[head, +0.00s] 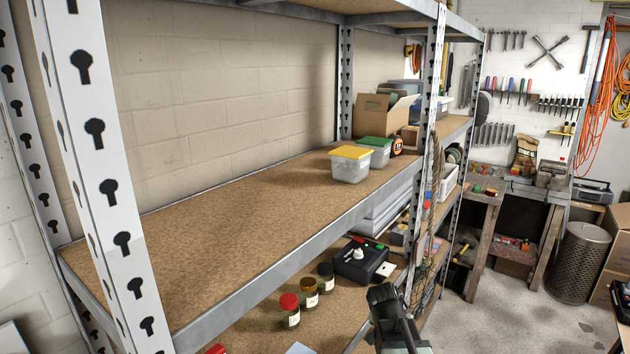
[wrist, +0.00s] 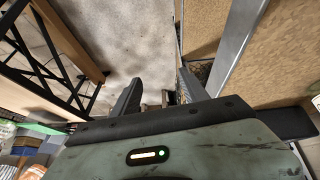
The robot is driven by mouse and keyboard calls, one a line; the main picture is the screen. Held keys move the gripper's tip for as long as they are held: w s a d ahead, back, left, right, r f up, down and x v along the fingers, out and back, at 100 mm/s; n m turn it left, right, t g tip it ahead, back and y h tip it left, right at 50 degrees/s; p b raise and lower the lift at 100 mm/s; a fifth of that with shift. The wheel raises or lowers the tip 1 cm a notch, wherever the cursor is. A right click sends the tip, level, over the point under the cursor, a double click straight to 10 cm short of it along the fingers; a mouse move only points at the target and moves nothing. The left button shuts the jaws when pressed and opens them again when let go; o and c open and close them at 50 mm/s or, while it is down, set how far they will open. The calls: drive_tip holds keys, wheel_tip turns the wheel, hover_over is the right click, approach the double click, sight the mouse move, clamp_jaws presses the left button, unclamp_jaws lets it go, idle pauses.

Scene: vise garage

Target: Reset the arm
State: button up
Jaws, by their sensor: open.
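My gripper (wrist: 160,77) is open in the wrist view, its two dark fingers apart with speckled grey floor showing between and beyond them. I see nothing held between them. In the head view, a dark part of my arm (head: 394,315) shows at the bottom, in front of the lower shelf; the fingers cannot be made out there.
The metal shelving's upper board (head: 225,225) is mostly bare, with a yellow-lidded tub (head: 350,167) and green-lidded tub (head: 376,150). Below are a red-lidded jar (head: 290,312) and black case (head: 360,262). A shelf beam (wrist: 236,45) runs close right of the fingers.

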drive_tip(key=s+a+f+n+g+y, duration=0.1)
drive_tip(key=s+a+n+g, duration=0.1)
drive_tip(key=s, duration=0.4)
drive_tip(key=s+a+f+n+g+y, duration=0.1)
drive_tip(key=s+a+n+g+y, duration=0.1)
drive_tip(key=s+a+n, duration=0.2)
drive_tip(key=s+a, duration=0.1)
drive_tip(key=s, duration=0.1)
drive_tip(key=shift+s+f+y, duration=0.3)
drive_tip(key=shift+f, duration=0.1)
